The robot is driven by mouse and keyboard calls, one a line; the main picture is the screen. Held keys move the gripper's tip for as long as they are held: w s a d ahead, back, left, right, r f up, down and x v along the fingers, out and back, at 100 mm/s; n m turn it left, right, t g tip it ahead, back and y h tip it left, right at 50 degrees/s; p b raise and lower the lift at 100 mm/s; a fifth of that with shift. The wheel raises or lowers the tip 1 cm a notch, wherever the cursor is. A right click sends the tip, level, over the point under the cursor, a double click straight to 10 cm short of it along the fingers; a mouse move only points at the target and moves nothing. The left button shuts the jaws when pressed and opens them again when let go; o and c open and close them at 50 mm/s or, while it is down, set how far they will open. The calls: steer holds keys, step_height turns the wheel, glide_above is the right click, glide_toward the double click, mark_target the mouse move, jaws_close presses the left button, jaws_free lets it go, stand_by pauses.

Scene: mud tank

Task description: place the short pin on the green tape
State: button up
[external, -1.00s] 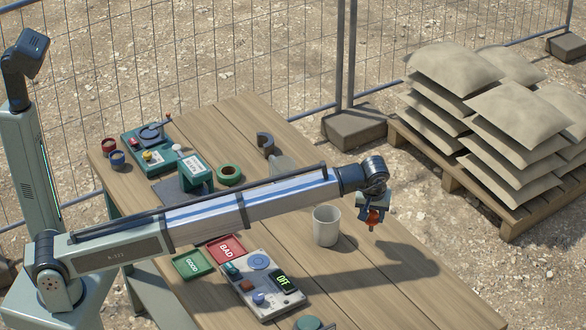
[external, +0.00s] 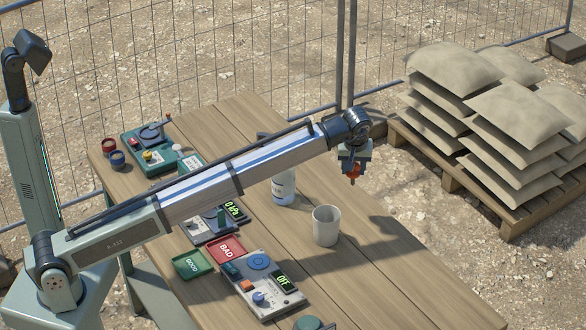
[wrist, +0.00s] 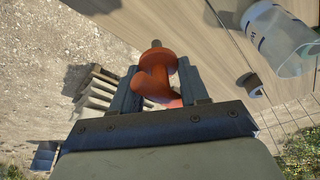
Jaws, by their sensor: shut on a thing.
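My gripper (external: 354,168) is shut on an orange-red, spool-shaped pin (external: 353,173) with a short grey metal tip. The pin also shows between the fingers in the wrist view (wrist: 154,80). It is held in the air above the far right side of the table, beyond the white mug. The green tape cannot be seen now. My arm covers the place where its roll lay on the table in the earlier external view.
A white mug (external: 326,226) and a clear bottle (external: 284,188) stand on the wooden table (external: 375,275). Red BAD (external: 226,248) and green GOOD (external: 190,263) trays and a grey control panel (external: 262,284) lie nearer. The table's right front is clear. A mesh fence stands behind.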

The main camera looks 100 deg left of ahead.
steer(key=s+a+r+n, duration=0.1)
steer(key=s+a+n, duration=0.1)
steer(key=s+a, duration=0.7)
steer(key=s+a+r+n, duration=0.15)
steer(key=s+a, duration=0.35)
steer(key=s, duration=0.8)
steer(key=s+r+n+g, duration=0.1)
steer(key=s, duration=1.2)
steer(key=s+d+f, duration=0.2)
steer(key=s+d, duration=0.4)
steer(key=shift+n+h, duration=0.25)
steer(key=shift+h, duration=0.15)
steer(key=shift+w+d+f+x, duration=0.1)
steer(key=shift+w+d+x, duration=0.15)
steer(key=shift+x, duration=1.25)
steer(key=shift+w+d+f+x, duration=0.15)
steer(key=shift+w+x, duration=0.1)
steer(key=shift+x, duration=1.3)
steer(key=shift+w+d+x, duration=0.2)
steer(key=shift+w+x, duration=0.1)
steer(key=shift+x, duration=1.2)
steer(key=shift+f, duration=0.1)
steer(key=o, duration=1.1)
